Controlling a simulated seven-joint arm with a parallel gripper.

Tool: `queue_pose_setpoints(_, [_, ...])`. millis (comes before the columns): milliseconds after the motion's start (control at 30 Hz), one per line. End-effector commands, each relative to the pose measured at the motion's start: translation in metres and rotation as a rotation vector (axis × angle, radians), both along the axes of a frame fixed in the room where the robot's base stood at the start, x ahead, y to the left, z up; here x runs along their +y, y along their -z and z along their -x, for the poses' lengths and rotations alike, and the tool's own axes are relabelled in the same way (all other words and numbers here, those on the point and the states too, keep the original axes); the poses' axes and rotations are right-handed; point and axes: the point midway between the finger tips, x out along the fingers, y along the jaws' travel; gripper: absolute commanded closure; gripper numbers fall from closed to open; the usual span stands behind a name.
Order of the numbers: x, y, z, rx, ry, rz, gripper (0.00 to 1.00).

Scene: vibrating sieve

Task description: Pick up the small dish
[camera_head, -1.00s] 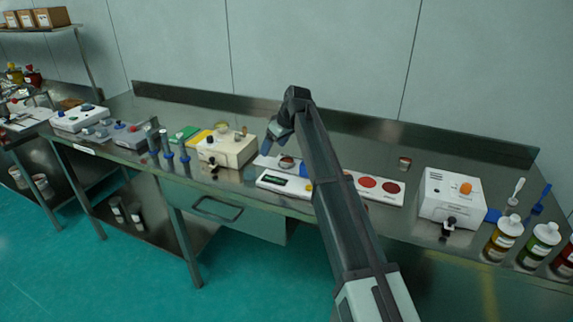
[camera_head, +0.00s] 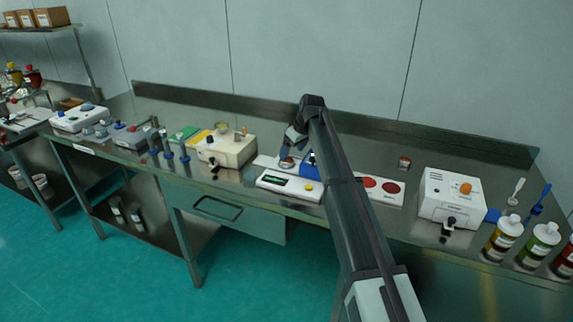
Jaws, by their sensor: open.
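The small dish (camera_head: 286,164) holds something reddish-brown and sits on the white balance (camera_head: 268,179), behind its display. Only part of the dish shows below my gripper. My gripper (camera_head: 287,159) points down right at the dish, with its fingertips close to the rim. It is open. I cannot tell whether the fingers stand around the dish or touch it.
A white panel with red discs (camera_head: 392,199) lies right of the balance, partly behind my arm. A cream device (camera_head: 227,150) stands to the left and a white box (camera_head: 449,200) to the right. A small jar (camera_head: 404,164) stands at the back right. Bottles (camera_head: 503,238) line the right front edge.

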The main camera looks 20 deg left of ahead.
Motion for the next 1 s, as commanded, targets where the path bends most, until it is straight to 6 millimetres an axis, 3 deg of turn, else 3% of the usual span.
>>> queue_pose_setpoints(233, [0.007,0.012,-0.003,0.0,0.0,0.0,0.17])
queue_pose_setpoints(533, [0.022,0.046,-0.009,0.001,0.0,0.001,0.17])
queue_pose_setpoints(800, [0.023,0.049,-0.01,0.0,0.0,0.0,0.17])
queue_pose_setpoints(1000, [0.023,0.049,-0.01,0.0,0.0,0.0,0.35])
